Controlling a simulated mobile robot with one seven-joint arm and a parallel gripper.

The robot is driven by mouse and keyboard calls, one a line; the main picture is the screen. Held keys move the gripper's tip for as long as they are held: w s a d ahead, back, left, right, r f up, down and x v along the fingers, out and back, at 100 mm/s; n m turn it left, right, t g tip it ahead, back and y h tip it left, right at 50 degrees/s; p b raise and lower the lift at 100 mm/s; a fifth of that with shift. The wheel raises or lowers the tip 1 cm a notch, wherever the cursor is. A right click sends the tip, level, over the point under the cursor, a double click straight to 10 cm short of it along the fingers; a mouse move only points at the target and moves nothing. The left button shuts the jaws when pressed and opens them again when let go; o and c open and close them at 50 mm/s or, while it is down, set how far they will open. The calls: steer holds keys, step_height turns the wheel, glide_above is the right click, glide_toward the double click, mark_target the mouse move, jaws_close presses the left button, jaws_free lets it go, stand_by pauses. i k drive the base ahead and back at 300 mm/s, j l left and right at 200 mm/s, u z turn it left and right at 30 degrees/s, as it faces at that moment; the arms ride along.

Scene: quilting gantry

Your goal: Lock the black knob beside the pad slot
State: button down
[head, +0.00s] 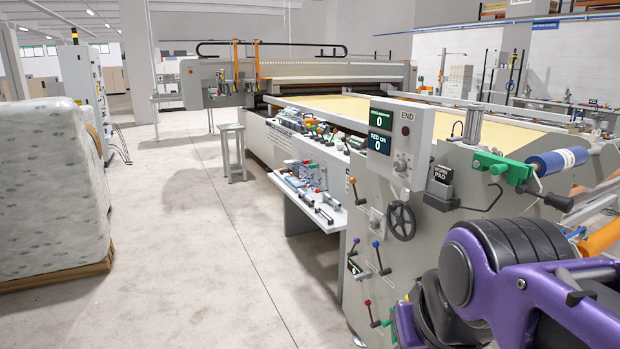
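A holder labelled "WORK PAD" (440,182) is fixed to the grey end panel of the machine, right of centre, with a dark slot-like part at its lower edge. A small dark knob-like part seems to sit just right of it, near the green bracket, but it is too small to tell its shape or whether it is locked. A bent black rod (488,203) sticks out right of the holder. My purple and black arm fills the lower right corner and covers part of the end panel. My gripper's fingers are not in view.
A black handwheel (401,221) and several coloured levers stick out of the end panel. A display box (402,140) stands above them. A blue roller (557,162) is at the right.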

mark_target(564, 204)
steer(key=z, duration=1.3)
